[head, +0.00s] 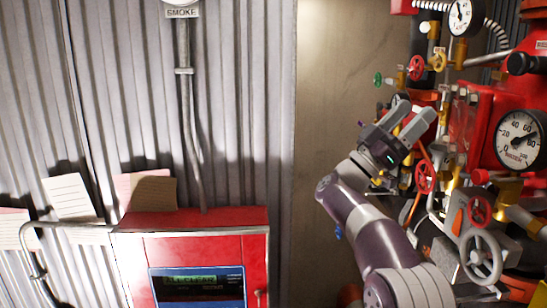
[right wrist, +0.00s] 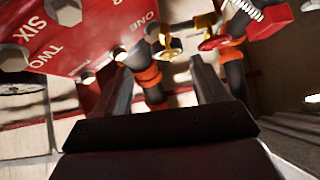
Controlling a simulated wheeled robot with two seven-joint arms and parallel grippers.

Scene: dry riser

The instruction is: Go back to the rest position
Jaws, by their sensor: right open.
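My right gripper (head: 408,120) is at the right of the head view, in front of the red riser assembly. Its two grey fingers are apart and point up and to the right. In the right wrist view the open fingers (right wrist: 162,85) show with nothing gripped between them. A red panel (right wrist: 85,35) with raised lettering is close to the left finger, and brass fittings (right wrist: 172,48) are beyond the fingertips. I cannot tell whether the gripper touches anything. My left gripper is not in view.
Several valve handwheels, such as a red one (head: 426,177) and a grey one (head: 480,255), crowd the area around my right arm. A large gauge (head: 518,139) is at the right. A red control box (head: 205,222) stands at the lower left before a corrugated wall (head: 240,90).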

